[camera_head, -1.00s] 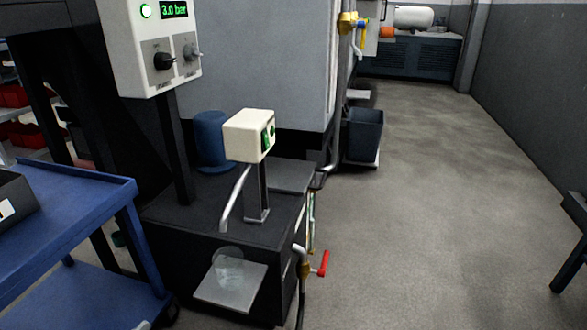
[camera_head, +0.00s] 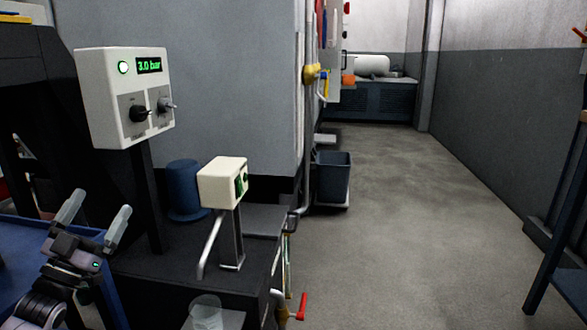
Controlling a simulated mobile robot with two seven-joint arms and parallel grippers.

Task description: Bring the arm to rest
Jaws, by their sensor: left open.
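My left gripper (camera_head: 95,216) shows at the lower left, its two pale fingers spread apart with nothing between them. It points up and sits in front of the blue cart, left of the control box post. My left arm comes up from the bottom left corner. My right gripper is not in this view.
A blue cart (camera_head: 22,238) is at the left. A white control box (camera_head: 122,98) reading 3.0 bar stands on a post. A smaller cream box (camera_head: 222,183) stands on the dark cabinet. A clear cup (camera_head: 206,312) is below. A grey bin (camera_head: 331,178) stands beyond.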

